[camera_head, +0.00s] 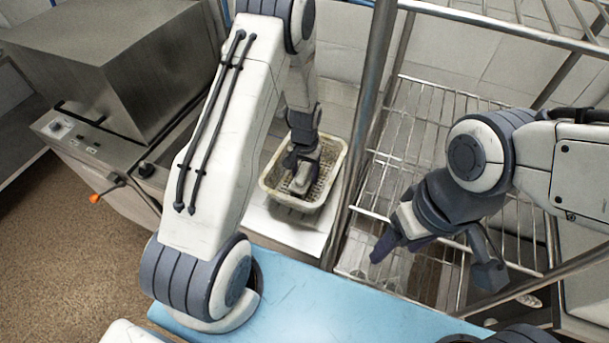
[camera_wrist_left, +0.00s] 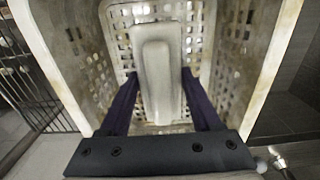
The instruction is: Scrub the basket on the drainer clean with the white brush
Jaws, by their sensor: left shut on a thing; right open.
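The perforated basket (camera_head: 333,157) is cream-coloured with brownish stains and stands on the pale drainer (camera_head: 283,228). In the left wrist view the stained basket wall (camera_wrist_left: 272,65) surrounds my fingers. My left gripper (camera_head: 300,165) reaches down into the basket and is shut on the white brush (camera_wrist_left: 158,75), with a dark finger on each side. The brush (camera_head: 302,178) is inside the basket; its bristle side is hidden, so I cannot tell whether it touches the basket floor. My right gripper (camera_head: 432,262) is open and empty, in front of the wire rack.
A wire rack (camera_head: 425,120) with metal posts stands right of the drainer. A steel machine (camera_head: 115,60) with a box-shaped hood is at the left. A light blue surface (camera_head: 320,308) lies in front and looks clear.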

